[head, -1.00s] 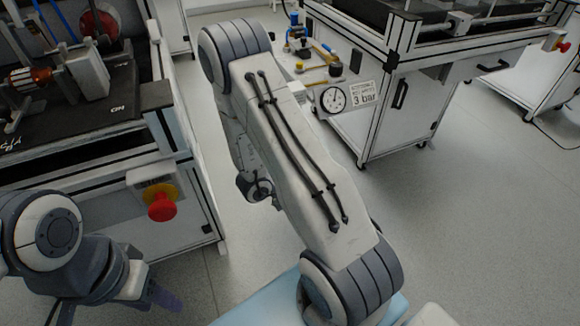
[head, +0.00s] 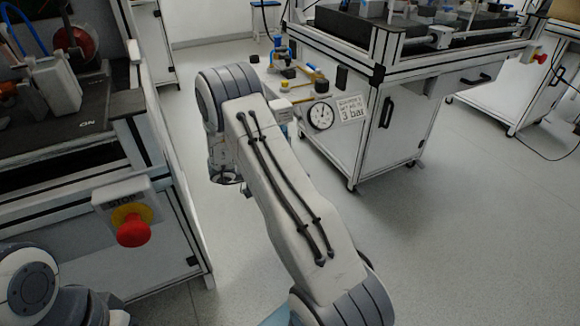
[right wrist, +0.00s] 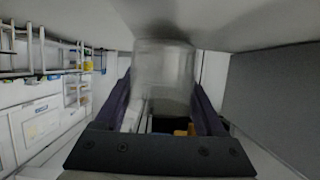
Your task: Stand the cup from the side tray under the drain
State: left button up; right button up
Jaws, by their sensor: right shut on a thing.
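A clear, pale cup (right wrist: 163,68) stands out between the two dark fingers of my right gripper (right wrist: 164,98) in the right wrist view. The fingers are shut on it, one on each side. In the head view my right arm reaches away from me, between the two benches, and its gripper and the cup are hidden behind the arm. My left arm shows only at the lower left corner, and its gripper is out of the picture.
A left bench (head: 60,185) carries a red stop button (head: 134,231) on its near side. A white cabinet bench (head: 420,120) stands at right, with a pressure gauge (head: 320,116) and a "3 bar" sign (head: 351,108). The floor (head: 470,240) at right is clear.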

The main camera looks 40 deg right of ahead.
jog(key=w, duration=0.2)
jog(key=shift+w+d+f+b, duration=0.15)
jog(key=shift+w+d+b, duration=0.2)
jog(key=shift+w+b, duration=0.05)
jog(key=shift+w+f+b, duration=0.2)
jog(key=shift+f+b, duration=0.05)
jog(key=shift+b, duration=0.25)
jog(key=shift+r, duration=0.1)
jog(key=o, duration=1.4)
jog(key=shift+o, duration=0.2)
jog(key=p+v, duration=0.2)
jog(key=v, duration=0.4)
jog(key=shift+w+a+r+p, duration=0.1)
jog(key=shift+r+p, duration=0.05)
jog(key=shift+p, duration=0.25)
jog(key=shift+w+a+r, duration=0.1)
jog(key=shift+a, duration=0.45)
